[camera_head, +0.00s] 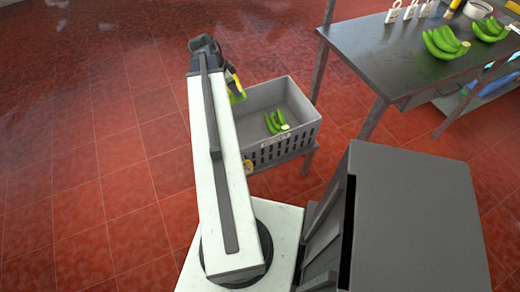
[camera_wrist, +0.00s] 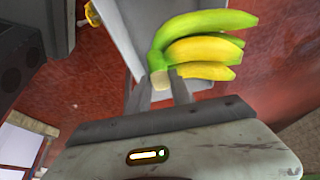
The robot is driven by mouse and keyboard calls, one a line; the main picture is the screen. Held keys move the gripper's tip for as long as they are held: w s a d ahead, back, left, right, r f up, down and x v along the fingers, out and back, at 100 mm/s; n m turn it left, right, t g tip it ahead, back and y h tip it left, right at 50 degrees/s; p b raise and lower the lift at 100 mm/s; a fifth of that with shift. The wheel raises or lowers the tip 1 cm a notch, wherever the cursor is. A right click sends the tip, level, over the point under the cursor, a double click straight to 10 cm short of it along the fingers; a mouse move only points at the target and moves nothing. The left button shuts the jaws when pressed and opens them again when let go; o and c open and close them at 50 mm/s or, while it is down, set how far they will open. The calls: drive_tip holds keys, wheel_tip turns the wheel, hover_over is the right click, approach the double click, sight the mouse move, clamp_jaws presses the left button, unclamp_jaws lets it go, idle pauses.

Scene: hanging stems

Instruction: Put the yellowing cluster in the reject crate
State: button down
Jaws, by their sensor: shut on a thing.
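The yellowing cluster (camera_wrist: 205,45), green along the top banana and yellow below, fills the upper middle of the wrist view. My gripper (camera_wrist: 160,88) is shut on its pale cut stem, one finger on each side. In the head view part of the cluster (camera_head: 236,88) shows past the end of my arm, at the left edge of the grey slatted crate (camera_head: 300,102); my arm hides the rest. A green cluster (camera_head: 275,122) lies inside this crate. A label on its front is too small to read.
A grey table (camera_head: 385,55) stands at the back right with green clusters (camera_head: 443,42), a white bowl (camera_head: 478,9) and white tags (camera_head: 408,11). The crate rests on a low stand beside my base. The red tiled floor on the left is clear.

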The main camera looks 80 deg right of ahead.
wheel_tip(320, 180, down, 24)
drive_tip(key=w+b, duration=0.1)
drive_tip(key=b, duration=2)
drive_tip(key=shift+w+a, duration=0.15)
drive_tip(key=shift+w, duration=0.15)
wheel_tip(320, 180, down, 10)
drive_tip(key=b, duration=1)
drive_tip(key=c, duration=1.1)
unclamp_jaws()
drive_tip(key=shift+c, duration=0.2)
